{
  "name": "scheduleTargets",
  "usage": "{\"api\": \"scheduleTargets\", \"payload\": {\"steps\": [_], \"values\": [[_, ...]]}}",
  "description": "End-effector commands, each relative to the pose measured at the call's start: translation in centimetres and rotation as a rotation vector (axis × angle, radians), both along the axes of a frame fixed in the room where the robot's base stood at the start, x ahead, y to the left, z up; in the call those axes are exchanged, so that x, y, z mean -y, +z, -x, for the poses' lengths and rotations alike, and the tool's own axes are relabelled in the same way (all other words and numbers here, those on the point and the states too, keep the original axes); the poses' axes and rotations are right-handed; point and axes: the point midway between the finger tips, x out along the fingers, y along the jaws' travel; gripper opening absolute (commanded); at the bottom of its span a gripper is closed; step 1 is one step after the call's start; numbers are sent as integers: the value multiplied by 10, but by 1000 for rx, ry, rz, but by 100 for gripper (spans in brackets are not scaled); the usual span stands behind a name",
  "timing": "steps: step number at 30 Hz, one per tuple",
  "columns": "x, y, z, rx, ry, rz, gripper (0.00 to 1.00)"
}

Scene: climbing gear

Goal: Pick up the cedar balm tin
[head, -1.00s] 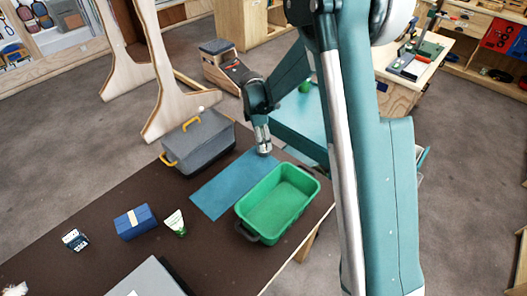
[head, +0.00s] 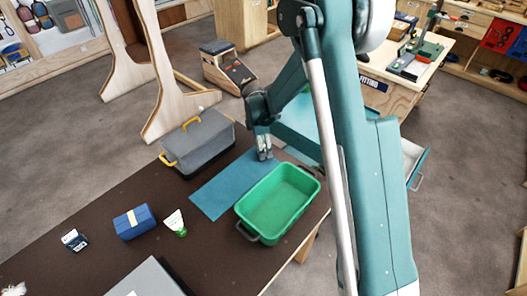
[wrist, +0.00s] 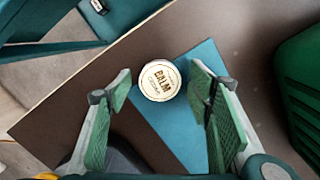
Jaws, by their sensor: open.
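The cedar balm tin (wrist: 159,80) is a small round tin with a pale lid lettered "BALM". In the wrist view it lies lid up near the end of the blue mat (wrist: 188,125) and appears to overlap its edge. My gripper (wrist: 161,75) is open, with its green-padded fingers on the left and right of the tin and gaps between. In the head view my gripper (head: 265,155) is low over the far end of the mat, and I cannot make out the tin there.
The green bin (head: 250,220) stands to the right of the mat. A grey box with yellow handles (head: 199,142) stands to its left. A blue package (head: 135,222), a white-and-green tube (head: 176,223) and a small dark carton (head: 75,240) are nearer on the brown table (head: 205,255).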

Motion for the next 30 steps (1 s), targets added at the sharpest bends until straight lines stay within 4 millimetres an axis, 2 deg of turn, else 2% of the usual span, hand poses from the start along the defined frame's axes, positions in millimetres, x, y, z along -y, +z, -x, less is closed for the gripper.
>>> {"api": "scheduleTargets", "payload": {"steps": [8,15,25,30], "values": [[0,0,0,0,0,0,52],[0,0,0,0,0,0,22],[0,1,0,0,0,0,21],[0,8,0,0,0,0,21]]}}
